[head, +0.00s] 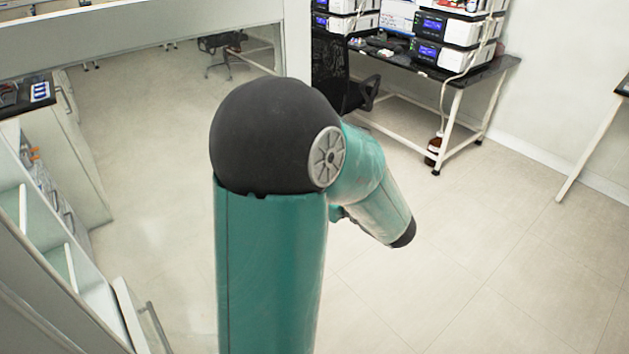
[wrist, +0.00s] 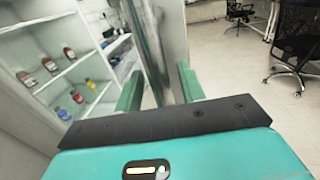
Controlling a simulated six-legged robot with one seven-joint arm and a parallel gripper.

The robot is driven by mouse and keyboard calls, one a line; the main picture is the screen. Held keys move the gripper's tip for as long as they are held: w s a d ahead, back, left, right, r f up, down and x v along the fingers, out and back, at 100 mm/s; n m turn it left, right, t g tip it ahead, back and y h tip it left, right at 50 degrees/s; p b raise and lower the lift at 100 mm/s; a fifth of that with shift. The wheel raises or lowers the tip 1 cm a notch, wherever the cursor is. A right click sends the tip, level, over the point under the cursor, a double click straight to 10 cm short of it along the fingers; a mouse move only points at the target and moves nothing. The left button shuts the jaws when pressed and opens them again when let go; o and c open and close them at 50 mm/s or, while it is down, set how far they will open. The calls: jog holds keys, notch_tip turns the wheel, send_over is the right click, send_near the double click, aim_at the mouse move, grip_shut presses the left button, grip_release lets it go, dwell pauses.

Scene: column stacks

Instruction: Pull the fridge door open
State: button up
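The fridge (wrist: 25,50) is on the left in the wrist view, its white shelves and several bottles in plain sight. The fridge door (wrist: 170,35) stands upright in the middle of that view, seen nearly edge-on and swung out from the shelves. In the head view the door (head: 128,312) is at the lower left, with a grey handle (head: 153,324). My gripper (wrist: 159,75) has its two green fingers spread apart, with the door's edge between or just beyond them. Contact with the door cannot be made out. The gripper is not visible in the head view.
A black desk (head: 455,72) with lab instruments stands at the back right, with a dark chair (head: 340,75) beside it. A counter (head: 55,150) is at the left. The pale tiled floor (head: 480,250) to the right is clear.

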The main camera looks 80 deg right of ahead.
jog(key=v, duration=1.4)
jog(key=shift+w+d, duration=0.1)
jog(key=shift+w, duration=0.05)
jog(key=w+a+n+y, duration=0.3)
jog(key=w+n+y, duration=0.1)
jog(key=w, duration=0.4)
jog(key=w+a+n+g+y, duration=0.1)
jog(key=w+a+n+y, duration=0.1)
jog(key=w+n+y, duration=0.4)
jog(key=w+a+n+y, duration=0.3)
jog(key=w, duration=0.6)
jog(key=w+a+r+n+g+h, duration=0.1)
jog(key=w+a+n+g, duration=0.3)
jog(key=a+n, duration=1)
jog(key=w+a+r+n+g+h, duration=0.2)
jog(key=w+a+n+g, duration=0.2)
jog(key=w+a+n, duration=0.6)
jog(key=a+n, duration=0.5)
jog(key=shift+a+r+n, duration=0.2)
jog(key=shift+r+n, duration=0.1)
jog(key=shift+r, duration=0.05)
